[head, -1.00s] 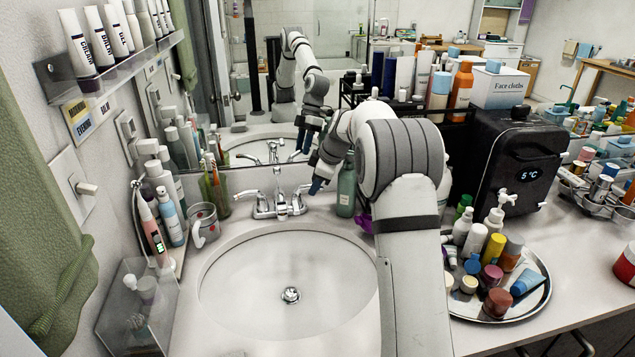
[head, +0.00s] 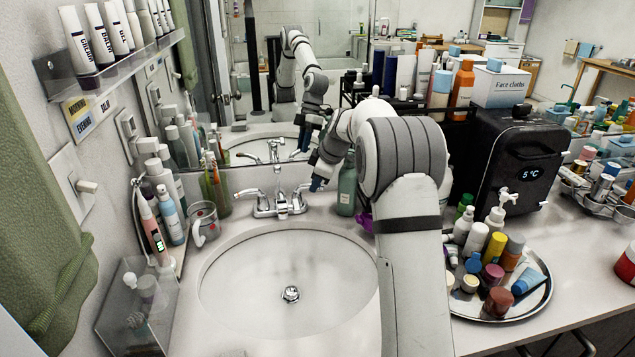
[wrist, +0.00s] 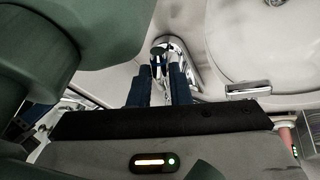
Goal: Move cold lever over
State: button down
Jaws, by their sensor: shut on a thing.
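The chrome faucet (head: 281,203) stands behind the white sink basin, with a lever on each side of its spout. The right-hand lever (head: 303,188), on the cold side, points out toward my gripper (head: 317,184). In the wrist view my gripper (wrist: 160,88) has its two blue fingers on either side of a chrome part of the faucet (wrist: 158,62), and it is shut on this lever. The fingers hide part of the lever. Another chrome part (wrist: 248,90) shows over the basin at the right.
A green bottle (head: 347,188) stands close to the right of my gripper and fills the upper left of the wrist view. A cup (head: 204,222) and bottles stand left of the faucet. A round tray (head: 540,300) of bottles is at right. The basin (head: 240,290) is empty.

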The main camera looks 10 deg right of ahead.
jog(key=shift+s+a+m+t+h+b, duration=0.15)
jog(key=shift+s+a+m+h+b, duration=0.2)
jog(key=shift+m, duration=0.55)
jog(key=shift+s+a+m+t+h+b, duration=0.2)
jog(key=shift+s+a+m+h, duration=0.15)
jog(key=shift+m, duration=0.55)
jog(key=shift+s+a+m+t+h+b, duration=0.15)
jog(key=shift+s+a+m+h+b, duration=0.2)
jog(key=shift+m, duration=0.55)
jog(key=shift+d, duration=0.1)
jog(key=c, duration=1.3)
grip_release()
jog(key=shift+c, duration=0.2)
jog(key=a+v, duration=0.1)
jog(key=v, duration=0.6)
jog(key=shift+s+d+r, duration=0.2)
jog(key=shift+d+r, duration=0.15)
jog(key=shift+d, duration=0.15)
